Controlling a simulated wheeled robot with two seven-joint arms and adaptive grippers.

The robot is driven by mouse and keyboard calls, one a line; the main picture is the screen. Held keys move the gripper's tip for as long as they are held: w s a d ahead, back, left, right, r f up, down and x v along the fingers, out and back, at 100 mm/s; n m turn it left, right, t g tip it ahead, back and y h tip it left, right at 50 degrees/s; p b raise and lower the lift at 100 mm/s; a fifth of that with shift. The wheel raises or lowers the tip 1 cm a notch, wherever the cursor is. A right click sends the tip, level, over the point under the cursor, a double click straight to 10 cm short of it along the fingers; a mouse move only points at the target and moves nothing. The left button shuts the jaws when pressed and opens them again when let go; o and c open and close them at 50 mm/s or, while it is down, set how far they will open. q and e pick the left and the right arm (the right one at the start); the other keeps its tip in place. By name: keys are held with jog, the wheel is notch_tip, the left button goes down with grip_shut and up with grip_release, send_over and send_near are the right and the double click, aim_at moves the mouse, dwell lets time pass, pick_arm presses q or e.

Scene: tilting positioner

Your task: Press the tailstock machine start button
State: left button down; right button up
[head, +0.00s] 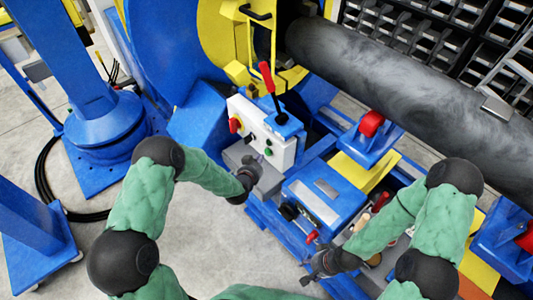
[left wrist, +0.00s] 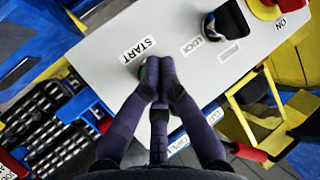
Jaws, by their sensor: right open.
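A white control panel (head: 275,133) stands on the blue machine, with a green button (head: 268,151) on its face. In the left wrist view the panel (left wrist: 105,50) carries a START label (left wrist: 138,49), and a sliver of the green start button (left wrist: 143,72) shows beside my fingertips, mostly hidden by them. My left gripper (head: 262,165) is shut and empty, its fingers (left wrist: 160,70) together in front of the button. I cannot tell whether they touch it. My right gripper (head: 312,273) is open, low in the head view near the machine's tools.
A black selector (left wrist: 210,25) by a LOCK label and a red knob on yellow (left wrist: 268,8) share the panel. A red-handled lever (head: 268,78) rises beside it. A large grey cylinder (head: 400,95) lies behind. Floor at the left is partly clear.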

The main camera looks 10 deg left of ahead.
pick_arm(q)
jog(key=shift+w, duration=0.15)
jog(key=shift+w+d+b, duration=0.2)
jog(key=shift+d+b, duration=0.05)
jog(key=shift+b, duration=0.05)
jog(key=shift+w+d, duration=0.25)
jog(key=shift+w, duration=0.1)
dwell(0.9)
dwell(0.3)
jog(key=shift+s+a, duration=0.5)
jog(key=shift+s, duration=0.2)
jog(key=s+a, duration=0.1)
jog(key=s, duration=0.1)
jog(key=s+a, duration=0.2)
dwell(0.4)
dwell(0.7)
